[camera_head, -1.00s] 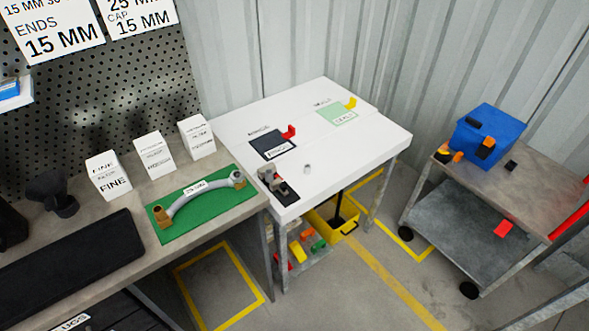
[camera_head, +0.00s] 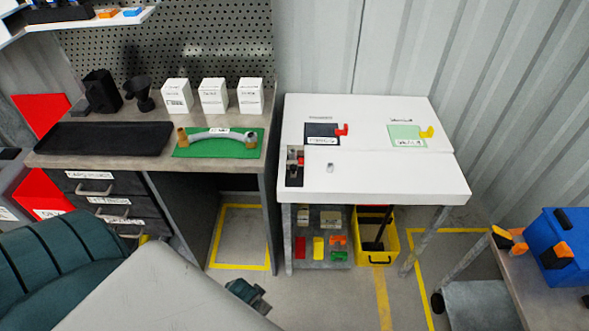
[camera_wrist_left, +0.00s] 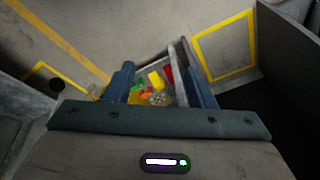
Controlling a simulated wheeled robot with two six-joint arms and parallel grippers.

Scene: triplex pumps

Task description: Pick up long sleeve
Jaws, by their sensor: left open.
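A small grey cylinder (camera_head: 330,168) stands on the white table (camera_head: 400,178); I cannot tell for sure whether it is the long sleeve. No other thing in view is clearly a long sleeve. My left gripper (camera_head: 248,295) is low in front of the benches, below the tabletop and well apart from the cylinder. In the left wrist view its two blue fingers (camera_wrist_left: 157,66) are spread with nothing held between them. Coloured pieces (camera_wrist_left: 158,82) show beyond and between the fingers. My right gripper is not in view.
A green mat (camera_head: 222,151) with a curved hose and three white boxes (camera_head: 213,98) are on the left bench. A black holder (camera_head: 294,172) stands on the white table's left edge. A yellow bin (camera_head: 376,257) is below. A blue box (camera_head: 556,243) sits on a cart at right.

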